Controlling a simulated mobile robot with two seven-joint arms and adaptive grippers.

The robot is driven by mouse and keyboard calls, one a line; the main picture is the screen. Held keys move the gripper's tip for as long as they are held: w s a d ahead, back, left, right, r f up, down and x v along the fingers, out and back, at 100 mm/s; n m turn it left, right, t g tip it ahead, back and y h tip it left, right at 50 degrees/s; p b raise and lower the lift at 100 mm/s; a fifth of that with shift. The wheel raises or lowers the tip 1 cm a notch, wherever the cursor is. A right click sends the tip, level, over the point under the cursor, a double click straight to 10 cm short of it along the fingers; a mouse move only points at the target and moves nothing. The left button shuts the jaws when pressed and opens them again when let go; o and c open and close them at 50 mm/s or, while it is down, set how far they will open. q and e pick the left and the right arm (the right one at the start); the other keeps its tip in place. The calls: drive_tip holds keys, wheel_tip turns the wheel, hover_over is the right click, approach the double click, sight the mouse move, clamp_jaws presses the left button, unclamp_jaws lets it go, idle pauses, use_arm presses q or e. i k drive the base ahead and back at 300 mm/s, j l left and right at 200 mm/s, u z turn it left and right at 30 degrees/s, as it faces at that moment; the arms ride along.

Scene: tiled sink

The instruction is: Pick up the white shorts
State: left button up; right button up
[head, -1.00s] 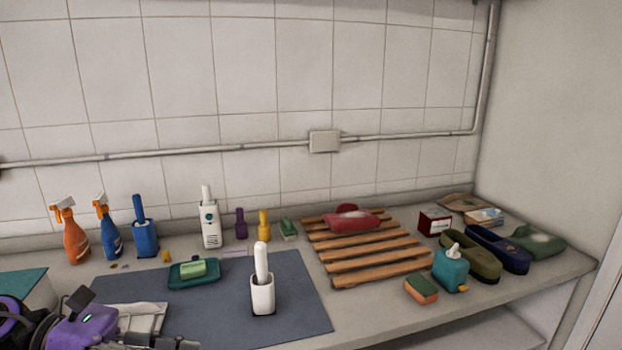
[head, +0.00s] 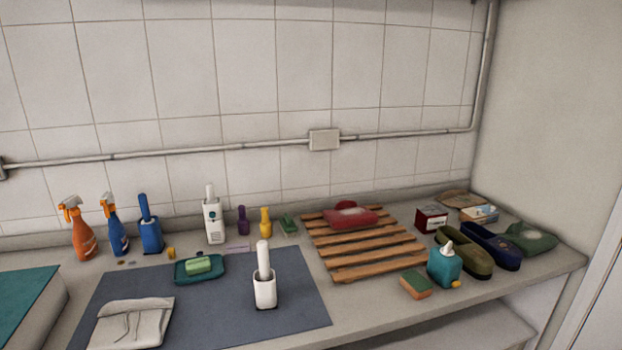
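The white shorts (head: 132,323) lie folded flat on the left front part of the dark grey mat (head: 210,325), with drawstrings showing on top. Nothing covers them in the head view. Neither of my grippers shows in the head view now.
A white brush holder (head: 264,289) stands upright on the mat, right of the shorts. A teal dish (head: 200,275) with green soap lies behind them. Spray bottles (head: 81,236) line the back left. A wooden slatted rack (head: 375,262) is to the right. A teal-topped block (head: 25,300) sits at far left.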

sight(143, 324)
drive_tip(key=k+j+u, duration=0.2)
drive_tip(key=u, duration=0.85)
